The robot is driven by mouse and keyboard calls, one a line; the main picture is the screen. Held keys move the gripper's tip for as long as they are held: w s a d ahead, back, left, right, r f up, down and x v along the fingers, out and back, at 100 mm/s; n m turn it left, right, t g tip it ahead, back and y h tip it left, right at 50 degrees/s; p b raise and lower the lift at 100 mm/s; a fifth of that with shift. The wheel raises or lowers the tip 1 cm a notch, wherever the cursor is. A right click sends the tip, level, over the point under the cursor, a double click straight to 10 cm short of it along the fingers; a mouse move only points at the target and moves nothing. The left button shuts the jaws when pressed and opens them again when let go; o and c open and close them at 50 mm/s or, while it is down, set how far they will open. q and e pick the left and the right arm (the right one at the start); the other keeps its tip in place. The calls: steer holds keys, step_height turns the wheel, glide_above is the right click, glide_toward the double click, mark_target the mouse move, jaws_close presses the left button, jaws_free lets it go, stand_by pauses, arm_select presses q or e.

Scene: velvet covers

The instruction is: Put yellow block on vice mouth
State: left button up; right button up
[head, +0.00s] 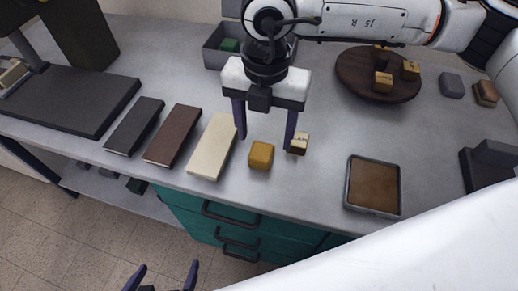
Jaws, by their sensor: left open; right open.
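The yellow block (261,156) sits on the grey worktop near its front edge. My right gripper (265,143) is open and empty, pointing down, with its fingers apart above and just behind the yellow block. Its right finger is close to a small tan block (299,146) with dark markings; I cannot tell if they touch. My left gripper (167,268) is open and empty at the bottom of the picture, over the floor in front of the bench. A dark grey stepped thing (490,160) at the right edge may be the vice; its mouth is not clearly shown.
Cream (213,146), brown (172,135) and dark (135,126) flat covers lie left of the yellow block. A brown-lined tray (374,186) is to the right. A round dark board (350,79) with small blocks and a grey bin (215,54) are behind.

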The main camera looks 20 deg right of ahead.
mark_target(261, 154)
steer(key=f, duration=0.5)
steer(key=f+p, duration=0.1)
steer(key=f, duration=0.2)
steer(key=shift+w+a, duration=0.1)
steer(key=shift+a, duration=0.3)
steer(key=shift+r, duration=0.1)
steer(key=c, duration=1.3)
